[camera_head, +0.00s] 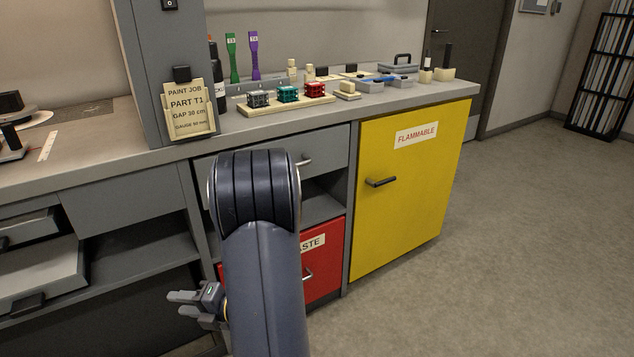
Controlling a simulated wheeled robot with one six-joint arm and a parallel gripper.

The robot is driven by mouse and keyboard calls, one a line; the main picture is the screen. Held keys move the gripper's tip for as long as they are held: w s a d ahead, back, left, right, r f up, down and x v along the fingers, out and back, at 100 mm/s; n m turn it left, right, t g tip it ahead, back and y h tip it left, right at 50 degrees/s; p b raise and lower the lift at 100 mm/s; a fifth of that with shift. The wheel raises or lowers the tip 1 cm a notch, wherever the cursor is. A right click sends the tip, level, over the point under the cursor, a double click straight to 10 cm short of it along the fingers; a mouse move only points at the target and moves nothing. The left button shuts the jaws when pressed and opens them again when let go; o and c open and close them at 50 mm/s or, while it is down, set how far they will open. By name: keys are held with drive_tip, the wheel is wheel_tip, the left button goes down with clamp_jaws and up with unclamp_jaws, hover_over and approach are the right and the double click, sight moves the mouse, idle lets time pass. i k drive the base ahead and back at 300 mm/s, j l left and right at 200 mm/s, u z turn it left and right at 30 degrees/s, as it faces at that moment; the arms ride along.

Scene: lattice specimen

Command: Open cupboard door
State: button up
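The yellow cupboard door (408,225) is at the right end of the bench and looks closed. It has a white FLAMMABLE label (416,135) near its top and a dark bar handle (381,182) at its left side. My arm hides part of the gripper's base.
A grey drawer (326,150) and an open shelf sit above the red front. The worktop (160,155) carries a tray with small lattice cubes (288,94), tools and a sign holder (190,110). The floor (540,230) before and right of the yellow door is clear.

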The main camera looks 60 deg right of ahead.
sight(421, 147)
drive_tip(key=z, duration=1.7)
drive_tip(key=i+l+z, duration=0.15)
drive_tip(key=i+z, duration=0.15)
drive_tip(key=i, duration=0.35)
drive_tip(key=i+z, duration=0.25)
drive_tip(key=i, duration=0.4)
